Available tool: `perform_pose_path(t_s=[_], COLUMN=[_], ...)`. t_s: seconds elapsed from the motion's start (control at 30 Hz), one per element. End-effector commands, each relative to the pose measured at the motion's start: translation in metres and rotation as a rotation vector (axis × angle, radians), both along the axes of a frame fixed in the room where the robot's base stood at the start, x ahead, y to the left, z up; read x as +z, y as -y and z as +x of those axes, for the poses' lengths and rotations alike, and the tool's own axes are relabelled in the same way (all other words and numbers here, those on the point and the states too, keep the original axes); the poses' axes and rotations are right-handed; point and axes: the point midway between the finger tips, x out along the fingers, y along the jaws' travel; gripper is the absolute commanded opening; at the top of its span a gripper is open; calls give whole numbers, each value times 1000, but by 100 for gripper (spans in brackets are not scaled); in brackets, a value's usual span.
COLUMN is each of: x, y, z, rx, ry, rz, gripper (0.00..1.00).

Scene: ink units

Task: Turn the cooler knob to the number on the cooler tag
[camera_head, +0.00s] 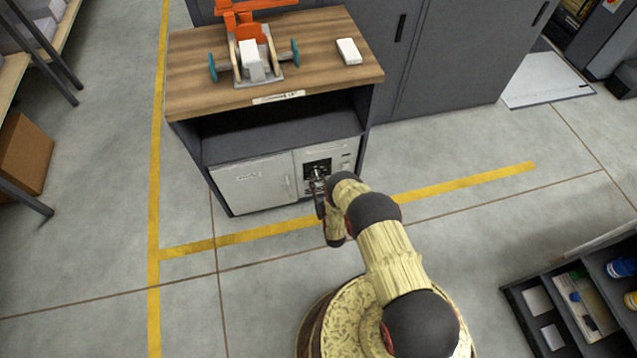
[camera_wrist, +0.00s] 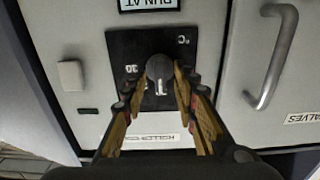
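The cooler knob (camera_wrist: 159,70) is a round grey knob on a black dial plate (camera_wrist: 122,50) in the wrist view. A light pointer mark shows at its lower edge in the picture. The plate carries partly hidden numbers, one looking like 30, and a °C mark. My gripper (camera_wrist: 155,88) is open, its fingers on either side of the knob. The right finger is close to the knob, contact unclear; the left has a gap. A framed tag (camera_wrist: 150,4) reading "RUN AT" is cut off, its number out of view. In the head view my gripper (camera_head: 319,188) is at the dial plate (camera_head: 316,167).
A metal handle (camera_wrist: 273,55) on a white door stands right of the dial in the wrist view. A pale button (camera_wrist: 70,75) is on the left. The cabinet's wooden top (camera_head: 205,55) holds an orange device (camera_head: 255,30) and a white box (camera_head: 348,51). Floor around the cabinet front is clear.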

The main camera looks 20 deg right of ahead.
Motion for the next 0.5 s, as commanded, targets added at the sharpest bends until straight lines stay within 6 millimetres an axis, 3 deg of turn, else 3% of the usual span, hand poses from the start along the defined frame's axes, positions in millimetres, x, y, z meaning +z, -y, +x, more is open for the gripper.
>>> perform_pose_path(t_s=[0.5], x=[0], y=[0], z=[0], rx=[0], ry=[-1], rz=[0], gripper=[2])
